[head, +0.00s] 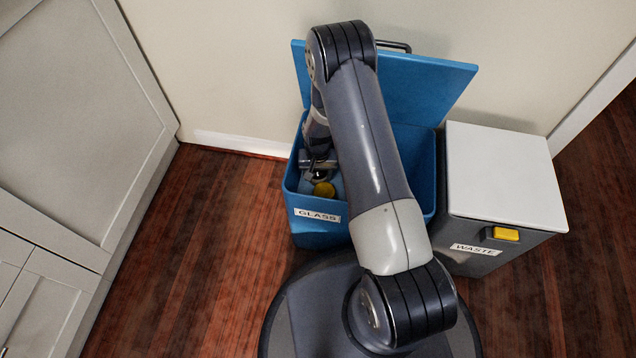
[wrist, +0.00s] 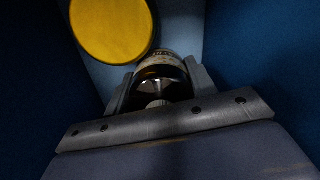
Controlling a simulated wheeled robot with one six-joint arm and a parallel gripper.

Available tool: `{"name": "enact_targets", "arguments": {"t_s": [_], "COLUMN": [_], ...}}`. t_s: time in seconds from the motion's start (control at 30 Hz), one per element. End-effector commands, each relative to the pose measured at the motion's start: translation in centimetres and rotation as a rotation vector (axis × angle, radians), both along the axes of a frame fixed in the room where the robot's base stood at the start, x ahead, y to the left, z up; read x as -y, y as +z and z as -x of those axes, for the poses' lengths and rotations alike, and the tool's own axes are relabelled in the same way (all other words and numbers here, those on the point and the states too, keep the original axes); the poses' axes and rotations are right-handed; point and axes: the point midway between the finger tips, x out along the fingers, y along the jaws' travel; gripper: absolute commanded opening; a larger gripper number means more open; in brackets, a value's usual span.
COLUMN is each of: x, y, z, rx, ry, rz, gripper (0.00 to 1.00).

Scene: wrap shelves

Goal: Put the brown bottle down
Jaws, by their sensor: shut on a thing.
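My gripper (wrist: 159,92) reaches down inside the open blue bin labelled GLASS (head: 297,187). In the wrist view it is shut on the brown bottle (wrist: 160,66), which is dark with a pale band and sits between the two fingers. In the head view my gripper (head: 319,165) shows near the left inside of the bin, and the bottle is hard to make out there. A round yellow lid (head: 324,189) lies in the bin close by. It also shows in the wrist view (wrist: 110,27), just beyond the bottle. Whether the bottle touches the bin's floor cannot be told.
The bin's blue lid (head: 430,88) stands open at the back against the wall. A grey WASTE bin (head: 490,245) with a shut white lid stands close on the right. Grey cabinets (head: 75,130) are at the left. The wooden floor (head: 200,240) between is clear.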

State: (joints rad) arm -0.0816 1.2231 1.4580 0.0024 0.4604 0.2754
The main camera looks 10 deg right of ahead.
Motion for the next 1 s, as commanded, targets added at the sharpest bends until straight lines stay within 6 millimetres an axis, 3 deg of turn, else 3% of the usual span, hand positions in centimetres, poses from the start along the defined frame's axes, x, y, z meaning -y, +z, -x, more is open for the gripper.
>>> {"name": "enact_targets", "arguments": {"t_s": [0.33, 0.73, 0.77, 1.0], "x": [0.0, 0.0, 0.0, 0.0], "y": [-4.0, -4.5, -4.4, -4.4], "z": [0.0, 0.0, 0.0, 0.0], "rx": [0.000, 0.001, 0.000, 0.000], "ry": [0.000, 0.000, 0.000, 0.000], "rz": [0.000, 0.000, 0.000, 0.000], "gripper": [0.27, 0.27, 0.55, 0.74]}}
